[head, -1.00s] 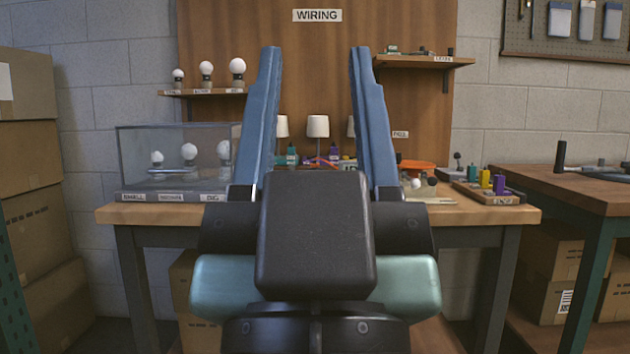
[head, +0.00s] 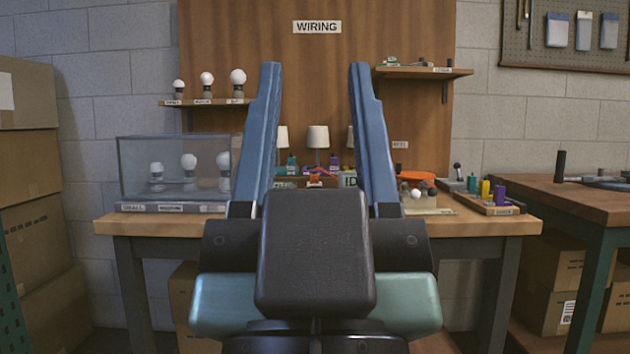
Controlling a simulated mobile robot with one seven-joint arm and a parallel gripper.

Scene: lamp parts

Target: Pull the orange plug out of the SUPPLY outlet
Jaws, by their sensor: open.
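My gripper (head: 315,75) is in the middle of the head view, its two blue fingers spread wide and pointing away from me with nothing between them. Past the fingers, on the bench, a small orange-red thing (head: 317,175) shows between them; it may be the orange plug or its cord, too small to tell. Teal and purple pieces stand around it. I cannot read a SUPPLY label, and my gripper's dark body hides the bench front below it. My gripper is well short of the bench things.
The wooden bench (head: 480,226) carries a glass case (head: 133,172) of bulbs at left and a parts tray (head: 500,208) at right. Small lamps (head: 318,136) stand at the back. Wall shelves (head: 425,72) flank the board. Another table (head: 590,195) is at right.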

